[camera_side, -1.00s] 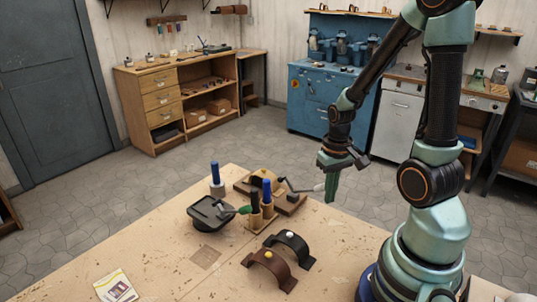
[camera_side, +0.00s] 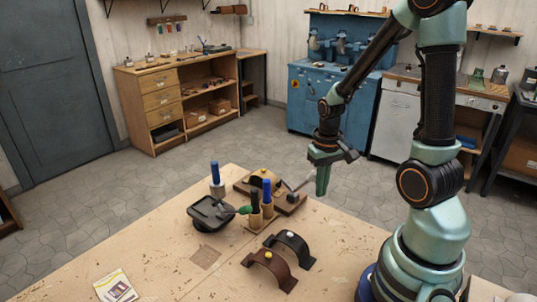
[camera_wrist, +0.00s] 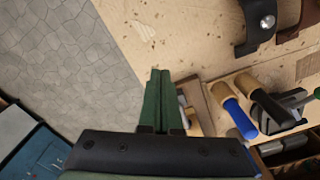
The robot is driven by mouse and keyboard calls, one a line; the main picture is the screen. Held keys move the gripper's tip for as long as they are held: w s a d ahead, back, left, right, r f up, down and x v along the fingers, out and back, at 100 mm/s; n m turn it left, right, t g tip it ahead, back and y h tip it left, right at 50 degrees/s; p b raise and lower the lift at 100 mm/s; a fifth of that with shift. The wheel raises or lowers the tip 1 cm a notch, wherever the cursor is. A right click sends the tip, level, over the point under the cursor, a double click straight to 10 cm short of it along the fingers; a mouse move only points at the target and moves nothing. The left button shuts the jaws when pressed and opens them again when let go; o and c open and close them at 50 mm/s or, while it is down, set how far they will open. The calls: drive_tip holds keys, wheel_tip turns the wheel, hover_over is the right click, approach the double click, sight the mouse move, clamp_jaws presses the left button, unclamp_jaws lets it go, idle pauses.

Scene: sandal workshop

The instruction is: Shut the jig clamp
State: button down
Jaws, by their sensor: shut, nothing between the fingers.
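The jig (camera_side: 290,208), a wooden block with a rounded tan form, sits at the table's far right edge. The clamp lever (camera_side: 302,185) rises from its right end, slanting up and right toward my fingers. My gripper (camera_side: 322,192) is shut and empty, pointing down just right of the lever's end; I cannot tell if they touch. In the wrist view my shut fingers (camera_wrist: 158,73) lie beside the jig's wooden edge (camera_wrist: 206,105), which they partly hide. The clamp lever is mostly hidden there.
Black (camera_side: 290,240) and brown (camera_side: 270,264) straps stand in front. The left foreground is mostly clear.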

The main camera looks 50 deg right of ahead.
sight(310, 179)
drive_tip(key=shift+w, duration=0.1)
drive_tip(key=shift+w+r, duration=0.2)
drive_tip(key=shift+w, duration=0.35)
drive_tip(key=shift+w+r, duration=0.15)
drive_tip(key=shift+w, duration=0.45)
drive_tip(key=shift+w+r, duration=0.2)
drive_tip(key=shift+w, duration=0.35)
drive_tip(key=shift+s+r, duration=0.25)
drive_tip(key=shift+r, duration=1)
drive_tip(key=shift+s+r, duration=0.2)
drive_tip(key=shift+r, duration=1.05)
drive_tip(key=shift+s+r, duration=0.25)
drive_tip(key=shift+r, duration=1)
drive_tip(key=a+r+n+t, duration=0.5)
drive_tip(key=a+r, duration=0.4)
drive_tip(key=a, duration=0.5)
drive_tip(key=shift+n+t, duration=0.3)
drive_tip(key=shift+n, duration=0.2)
